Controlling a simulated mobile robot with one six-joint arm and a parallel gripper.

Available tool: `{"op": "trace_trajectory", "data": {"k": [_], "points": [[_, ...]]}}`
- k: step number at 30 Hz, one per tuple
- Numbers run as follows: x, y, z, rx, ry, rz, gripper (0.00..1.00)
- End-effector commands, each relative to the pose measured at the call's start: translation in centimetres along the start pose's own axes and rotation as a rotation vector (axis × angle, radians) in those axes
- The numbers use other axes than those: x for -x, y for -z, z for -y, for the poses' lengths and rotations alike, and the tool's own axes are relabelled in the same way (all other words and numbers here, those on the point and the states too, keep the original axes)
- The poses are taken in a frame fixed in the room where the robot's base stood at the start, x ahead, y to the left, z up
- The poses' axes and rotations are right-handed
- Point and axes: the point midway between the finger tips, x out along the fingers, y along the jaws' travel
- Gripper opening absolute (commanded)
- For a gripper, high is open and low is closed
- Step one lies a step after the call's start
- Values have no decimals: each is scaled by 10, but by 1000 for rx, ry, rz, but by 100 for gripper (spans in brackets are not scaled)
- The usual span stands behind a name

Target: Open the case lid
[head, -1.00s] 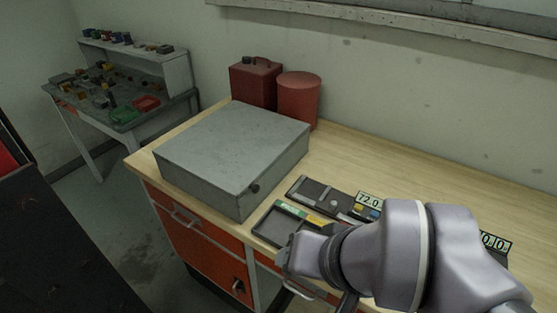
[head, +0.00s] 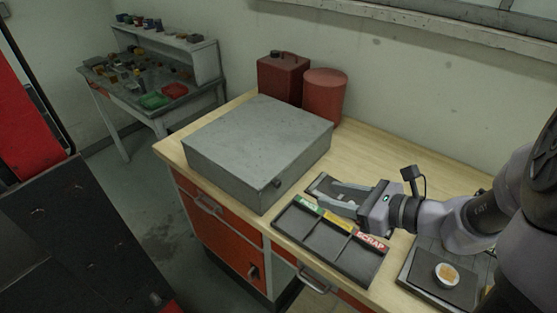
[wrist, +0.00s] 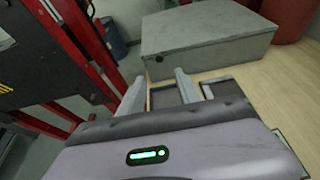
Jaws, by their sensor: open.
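My gripper (head: 326,195) is open and empty. It is above the trays, to the right of the case and apart from it. In the wrist view its two fingers (wrist: 162,90) point toward the case. The hand body hides much of the lower wrist view.
A divided sorting tray (head: 330,243) with coloured labels, one reading SCRAP, lies below my gripper. A red canister (head: 283,78) and red cylinder (head: 324,96) stand behind the case. Bench space behind the trays is clear.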

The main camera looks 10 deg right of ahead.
Motion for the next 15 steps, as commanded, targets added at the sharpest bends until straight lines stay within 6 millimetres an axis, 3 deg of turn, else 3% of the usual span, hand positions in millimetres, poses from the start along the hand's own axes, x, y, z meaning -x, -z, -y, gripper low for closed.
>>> {"op": "trace_trajectory", "data": {"k": [9, 15], "points": [[-100, 6, -4, 6, -10, -4, 40], [-141, 4, -3, 7, -7, -5, 40]]}}
